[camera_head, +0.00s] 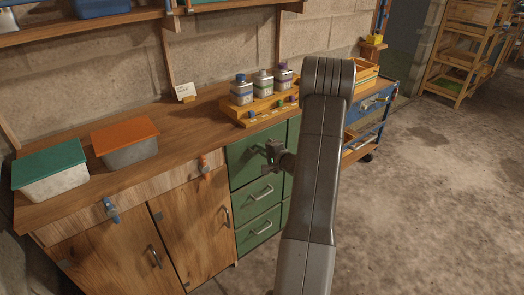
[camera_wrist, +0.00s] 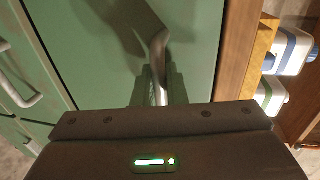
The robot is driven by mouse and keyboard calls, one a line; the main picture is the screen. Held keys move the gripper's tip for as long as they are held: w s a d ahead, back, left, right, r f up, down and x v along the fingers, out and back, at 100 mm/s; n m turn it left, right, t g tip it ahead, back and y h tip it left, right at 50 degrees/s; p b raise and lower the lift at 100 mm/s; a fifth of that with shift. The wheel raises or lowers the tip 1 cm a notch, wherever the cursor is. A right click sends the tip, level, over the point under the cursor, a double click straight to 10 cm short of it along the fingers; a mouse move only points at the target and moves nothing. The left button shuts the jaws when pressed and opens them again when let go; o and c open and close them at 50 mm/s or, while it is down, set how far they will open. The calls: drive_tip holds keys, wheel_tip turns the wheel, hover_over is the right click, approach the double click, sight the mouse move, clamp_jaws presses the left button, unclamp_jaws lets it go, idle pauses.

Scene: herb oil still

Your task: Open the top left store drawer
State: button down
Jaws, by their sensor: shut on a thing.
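The top left store drawer (camera_head: 240,168) has a green front in the upper row of the green drawer unit, under the wooden counter. It looks flush with the unit. My gripper (camera_head: 270,153) is at this drawer front. In the wrist view, my gripper (camera_wrist: 158,88) is shut on the drawer's grey metal handle (camera_wrist: 159,44). Part of the handle is hidden between the fingers. The green drawer front (camera_wrist: 100,45) fills much of that view. My arm hides the right part of the drawer unit in the head view.
Lower green drawers have handles (camera_head: 262,194) directly below. Wooden cupboard doors (camera_head: 190,225) stand to the left. On the counter are a bottle rack (camera_head: 262,106), an orange-lidded box (camera_head: 125,140) and a green-lidded box (camera_head: 50,170). A blue cart (camera_head: 370,108) is at the right; floor is clear beyond.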

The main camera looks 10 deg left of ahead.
drive_tip(key=f+b+v, duration=0.2)
drive_tip(key=b+v, duration=0.3)
drive_tip(key=v, duration=0.6)
drive_tip(key=d+f+b+v, duration=0.1)
drive_tip(key=f+b+v, duration=0.2)
drive_tip(key=v, duration=0.9)
drive_tip(key=b, duration=0.3)
drive_tip(key=shift+s, duration=0.35)
drive_tip(key=c, duration=1.8)
unclamp_jaws()
drive_tip(key=shift+c, duration=0.2)
drive_tip(key=v, duration=1.4)
drive_tip(key=shift+p, duration=0.4)
drive_tip(key=shift+a, duration=0.1)
drive_tip(key=b+x, duration=0.1)
drive_tip(key=x, duration=1.3)
